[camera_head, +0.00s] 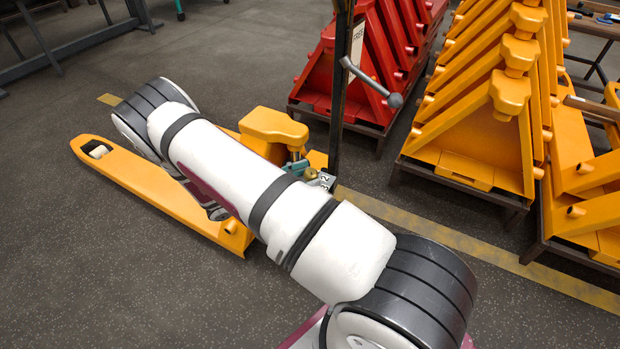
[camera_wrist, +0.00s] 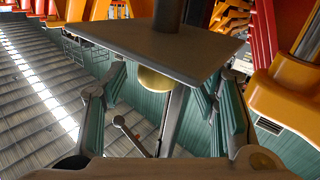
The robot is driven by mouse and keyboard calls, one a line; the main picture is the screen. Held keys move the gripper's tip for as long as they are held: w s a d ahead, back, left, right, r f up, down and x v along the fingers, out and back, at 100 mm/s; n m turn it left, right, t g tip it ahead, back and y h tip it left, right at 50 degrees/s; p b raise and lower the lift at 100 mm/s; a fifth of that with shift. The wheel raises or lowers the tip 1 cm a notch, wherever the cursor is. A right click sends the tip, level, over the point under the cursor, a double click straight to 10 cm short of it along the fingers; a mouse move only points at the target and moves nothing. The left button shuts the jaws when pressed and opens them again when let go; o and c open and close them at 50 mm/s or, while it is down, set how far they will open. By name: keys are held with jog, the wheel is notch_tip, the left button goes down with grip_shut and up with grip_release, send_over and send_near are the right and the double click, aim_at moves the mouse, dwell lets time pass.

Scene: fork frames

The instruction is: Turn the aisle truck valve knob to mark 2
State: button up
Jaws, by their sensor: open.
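The yellow aisle truck (camera_head: 165,188) stands on the floor in the head view, partly hidden behind my white arm. A small brass valve knob (camera_head: 310,173) shows near its pump, beside a small grey plate (camera_head: 327,181) with dark markings, of which a 2 seems readable. In the wrist view, a rounded brass piece (camera_wrist: 155,80), seemingly the knob, shows below the edge of a dark flat plate (camera_wrist: 165,45). My gripper (camera_wrist: 168,95) is open, its fingers on either side of the brass piece with gaps. Contact cannot be seen.
The truck's dark upright handle post (camera_head: 338,100) and a grey lever with a ball end (camera_head: 394,100) rise close by. Red stands (camera_head: 340,75) and yellow stands (camera_head: 475,130) fill the back right. Open floor (camera_head: 100,270) lies at front left.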

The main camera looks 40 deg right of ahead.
jog(key=shift+x, duration=0.85)
jog(key=shift+c, duration=0.6)
jog(key=c, duration=1.1)
jog(key=shift+o, duration=0.2)
